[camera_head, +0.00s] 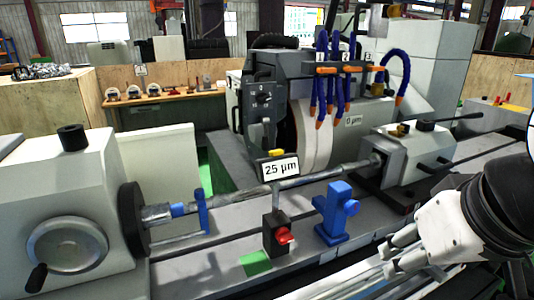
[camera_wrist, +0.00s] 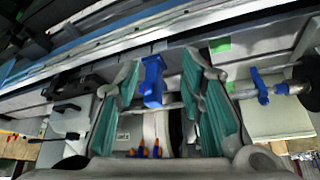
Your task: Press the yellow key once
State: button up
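The yellow key (camera_head: 276,153) is a small block on top of the sign-like display (camera_head: 280,169) reading "25 µm". The display stands on a post above the long workpiece bar (camera_head: 310,177), in the middle of the head view. My gripper (camera_head: 387,259) is at the lower right there, apart from the key and nearer the camera. In the wrist view, my gripper (camera_wrist: 162,62) has its two green-padded fingers spread wide, with nothing held. A blue stand (camera_wrist: 153,85) shows beyond the gap between them. I cannot make out the yellow key in the wrist view.
The blue stand (camera_head: 336,215) stands between my gripper and the display. A black block with a red knob (camera_head: 283,236) is below the display. The grinding wheel (camera_head: 312,135) and blue hoses (camera_head: 335,75) are behind. A handwheel (camera_head: 68,245) is at left.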

grip_shut()
dwell(1.0)
